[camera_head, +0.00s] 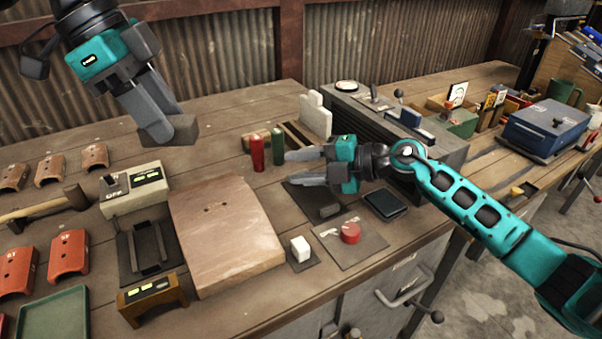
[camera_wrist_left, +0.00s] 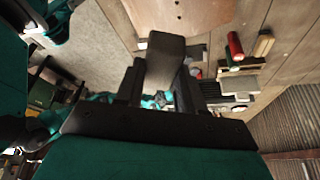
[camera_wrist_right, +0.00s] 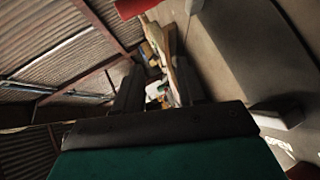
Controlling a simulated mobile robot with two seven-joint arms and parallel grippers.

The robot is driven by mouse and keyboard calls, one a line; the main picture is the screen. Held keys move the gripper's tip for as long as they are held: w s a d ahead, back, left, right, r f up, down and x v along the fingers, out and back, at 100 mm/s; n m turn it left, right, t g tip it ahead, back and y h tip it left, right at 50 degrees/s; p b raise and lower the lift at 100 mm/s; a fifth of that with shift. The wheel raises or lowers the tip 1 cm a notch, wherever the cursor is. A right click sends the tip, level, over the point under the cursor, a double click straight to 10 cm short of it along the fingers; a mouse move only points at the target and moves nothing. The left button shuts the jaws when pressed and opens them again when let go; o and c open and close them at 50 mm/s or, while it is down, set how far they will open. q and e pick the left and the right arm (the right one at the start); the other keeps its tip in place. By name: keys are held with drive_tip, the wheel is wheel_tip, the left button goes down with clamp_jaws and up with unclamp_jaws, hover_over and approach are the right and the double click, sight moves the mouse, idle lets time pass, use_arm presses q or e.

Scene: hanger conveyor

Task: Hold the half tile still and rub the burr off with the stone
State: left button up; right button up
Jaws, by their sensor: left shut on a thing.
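A large flat pinkish slab (camera_head: 228,250) with small dark marks near its middle lies on the bench; it looks like the half tile, and its edge shows in the left wrist view (camera_wrist_left: 180,12). My left gripper (camera_head: 163,122) is shut on a dark grey-brown block, apparently the stone (camera_head: 180,131), held in the air above the slab's far left side. The block also shows between the fingers in the left wrist view (camera_wrist_left: 164,62). My right gripper (camera_head: 303,167) is open and empty, right of the slab. I cannot make out the burr.
Red (camera_head: 257,153) and green (camera_head: 278,146) cylinders stand by the right fingertips.

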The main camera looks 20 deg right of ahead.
drive_tip(key=shift+s+a+f, duration=0.3)
drive_tip(key=shift+s, duration=0.15)
drive_tip(key=shift+a+f+m+g, duration=0.15)
drive_tip(key=shift+a+m+g, duration=0.1)
drive_tip(key=shift+m+g, duration=0.05)
drive_tip(key=x, duration=1.1)
drive_tip(key=shift+w+a, duration=0.15)
drive_tip(key=shift+a, duration=0.1)
clamp_jaws()
idle(0.4)
